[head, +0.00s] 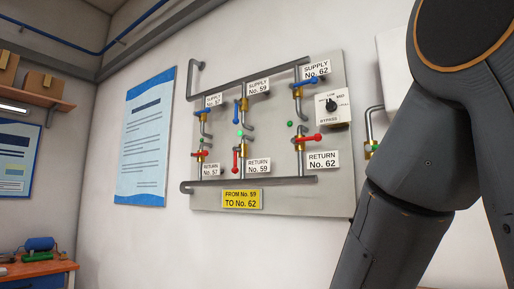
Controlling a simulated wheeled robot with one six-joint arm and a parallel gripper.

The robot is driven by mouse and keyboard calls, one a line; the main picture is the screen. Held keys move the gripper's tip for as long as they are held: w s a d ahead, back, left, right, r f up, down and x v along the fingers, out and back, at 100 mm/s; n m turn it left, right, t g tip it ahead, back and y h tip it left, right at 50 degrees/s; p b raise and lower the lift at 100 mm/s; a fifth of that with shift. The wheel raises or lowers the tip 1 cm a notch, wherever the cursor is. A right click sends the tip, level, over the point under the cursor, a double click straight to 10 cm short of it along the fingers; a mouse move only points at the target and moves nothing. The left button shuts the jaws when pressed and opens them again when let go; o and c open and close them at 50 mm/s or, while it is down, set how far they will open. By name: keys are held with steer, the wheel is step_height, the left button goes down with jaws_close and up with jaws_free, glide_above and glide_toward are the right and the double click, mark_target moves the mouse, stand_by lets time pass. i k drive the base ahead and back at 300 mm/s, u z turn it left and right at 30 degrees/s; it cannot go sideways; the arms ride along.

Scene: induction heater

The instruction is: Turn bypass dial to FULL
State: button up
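The bypass dial (331,105) is a small black knob on a white square plate marked BYPASS, at the upper right of a grey wall panel (270,203). LOW and MID can be made out above the knob; the other marks and the exact pointer direction are too small to read. My arm fills the right side of the head view, in front of the wall to the right of the panel. My gripper is outside the view.
Blue supply handles (312,80) and red return handles (305,138) stick out from pipes beside the dial. A yellow sign (242,199) reads FROM No. 59 TO No. 62. A blue-white poster (146,140) hangs left. A cluttered workbench (38,268) stands lower left.

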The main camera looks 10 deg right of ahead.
mark_target(331, 106)
steer(key=k, duration=1.3)
steer(key=u, duration=0.7)
steer(key=i, duration=1.1)
steer(key=z, duration=0.55)
steer(key=i, duration=0.5)
steer(key=z, duration=0.5)
